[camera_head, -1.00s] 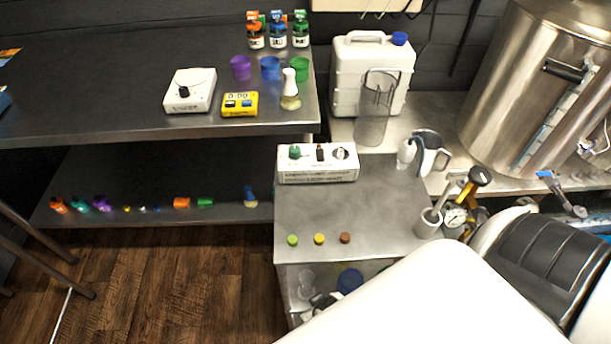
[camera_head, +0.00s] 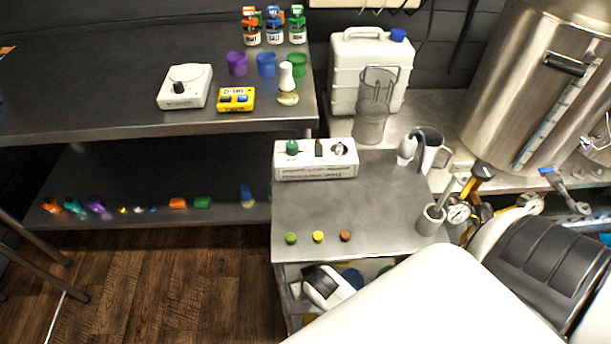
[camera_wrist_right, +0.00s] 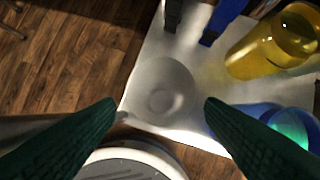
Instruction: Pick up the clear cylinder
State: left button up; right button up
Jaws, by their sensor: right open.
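A clear, round container (camera_wrist_right: 160,88) shows from above in the right wrist view, on a pale shelf near its edge. My right gripper (camera_wrist_right: 160,106) is open, its two dark green fingers apart, with the clear container between and just beyond the tips; contact cannot be told. In the head view my right gripper (camera_head: 325,284) shows as a white and black shape at the cart's lower shelf and hides the clear container. Another tall clear vessel (camera_head: 372,115) stands upright on the back bench. My left gripper is not in view.
A yellow clear cylinder (camera_wrist_right: 262,52) and a blue vessel (camera_wrist_right: 248,112) stand right of the clear container. A blue object (camera_wrist_right: 226,16) is beyond it. The cart top (camera_head: 385,205) above carries a white control box (camera_head: 316,171) and three small caps.

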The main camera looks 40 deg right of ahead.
jog(key=x, duration=0.4)
jog(key=shift+w+d+b, duration=0.1)
jog(key=shift+w+b, duration=0.15)
jog(key=shift+b, duration=0.15)
jog(key=shift+c, duration=0.4)
jog(key=c, duration=1.2)
